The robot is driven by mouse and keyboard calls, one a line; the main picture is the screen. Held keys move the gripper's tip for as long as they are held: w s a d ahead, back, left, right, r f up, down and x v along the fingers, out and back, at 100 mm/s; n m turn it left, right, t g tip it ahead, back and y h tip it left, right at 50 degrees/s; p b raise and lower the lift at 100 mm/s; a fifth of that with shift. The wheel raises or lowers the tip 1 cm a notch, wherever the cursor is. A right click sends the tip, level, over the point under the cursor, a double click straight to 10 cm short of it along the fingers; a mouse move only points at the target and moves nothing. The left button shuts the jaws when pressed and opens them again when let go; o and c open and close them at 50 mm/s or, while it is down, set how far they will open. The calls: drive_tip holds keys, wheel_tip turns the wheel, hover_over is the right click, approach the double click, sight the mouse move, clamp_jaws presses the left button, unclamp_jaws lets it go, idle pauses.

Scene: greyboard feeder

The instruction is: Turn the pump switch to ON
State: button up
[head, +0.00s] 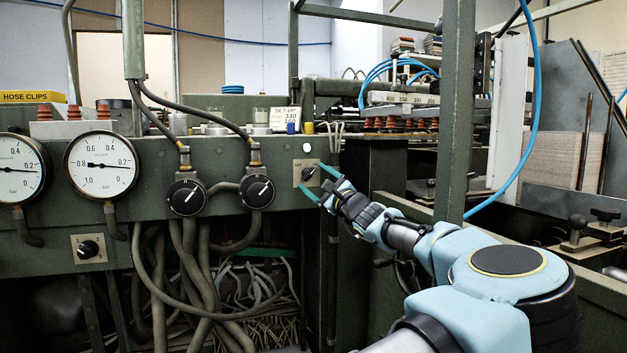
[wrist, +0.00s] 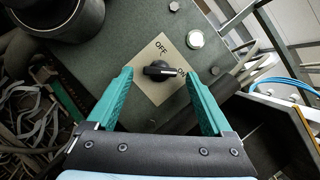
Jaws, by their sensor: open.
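The pump switch is a black knob (head: 309,174) on a pale square plate (head: 298,180) at the right end of the green panel. In the wrist view the knob (wrist: 158,72) sits on the plate (wrist: 150,90), with OFF printed above it. In the wrist view my gripper (wrist: 159,73) has one finger on each side of the knob, with gaps and nothing held.
Two dials (head: 187,197) (head: 257,191) and a lower switch (head: 89,248) are left of the pump switch, beyond them a pressure gauge (head: 101,165). A white round button (wrist: 196,39) is close to the plate. A green post (head: 457,110) stands behind my arm.

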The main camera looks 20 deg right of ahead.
drive_tip(key=b+v, duration=0.1)
drive_tip(key=v, duration=0.8)
drive_tip(key=shift+s, duration=0.25)
drive_tip(key=shift+f, duration=0.1)
drive_tip(key=shift+s, duration=0.1)
